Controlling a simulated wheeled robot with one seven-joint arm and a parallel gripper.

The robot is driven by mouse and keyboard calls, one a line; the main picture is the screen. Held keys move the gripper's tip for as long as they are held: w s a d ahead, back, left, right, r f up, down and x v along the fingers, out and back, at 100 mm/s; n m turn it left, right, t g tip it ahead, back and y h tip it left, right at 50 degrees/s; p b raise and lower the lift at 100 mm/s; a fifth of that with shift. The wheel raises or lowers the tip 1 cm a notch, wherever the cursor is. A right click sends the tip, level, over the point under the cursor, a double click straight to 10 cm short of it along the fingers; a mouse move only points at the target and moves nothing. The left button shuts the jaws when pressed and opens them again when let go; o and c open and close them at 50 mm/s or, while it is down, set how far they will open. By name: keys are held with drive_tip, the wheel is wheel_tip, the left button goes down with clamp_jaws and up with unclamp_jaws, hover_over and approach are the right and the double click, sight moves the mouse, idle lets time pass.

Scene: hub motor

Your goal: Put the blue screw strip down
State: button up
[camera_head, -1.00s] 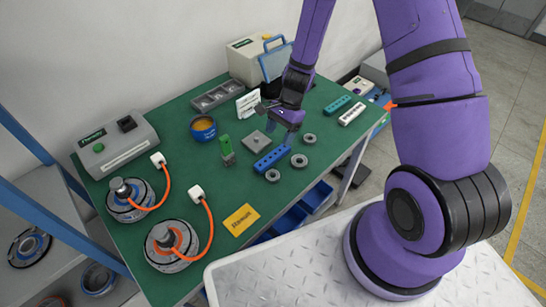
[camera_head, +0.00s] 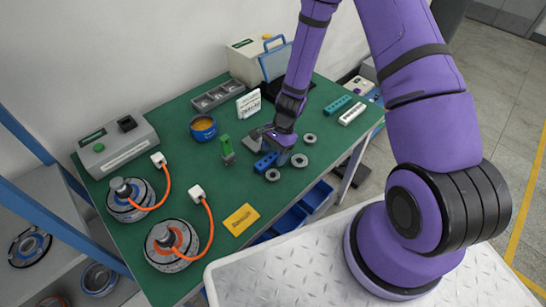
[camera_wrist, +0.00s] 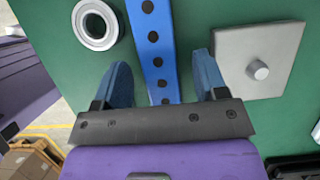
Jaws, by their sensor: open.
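The blue screw strip (camera_head: 264,161) lies flat on the green table. In the wrist view the strip (camera_wrist: 158,45), with a row of dark holes or screw heads along it, runs between the two blue fingers. My gripper (camera_wrist: 163,80) is open, with one finger on each side of the strip and a visible gap on both sides. In the head view my gripper (camera_head: 274,150) is low over the strip and hides part of it. I cannot tell the exact height of the fingertips above the table.
A grey square plate with a knob (camera_wrist: 262,58) lies right of the strip in the wrist view, a metal ring (camera_wrist: 97,22) to its left. A green block (camera_head: 227,149), a yellow card (camera_head: 241,219) and an orange-filled cup (camera_head: 203,127) are nearby. Bare table lies between strip and card.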

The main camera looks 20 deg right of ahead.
drive_tip(key=c, duration=1.1)
drive_tip(key=shift+r, duration=0.1)
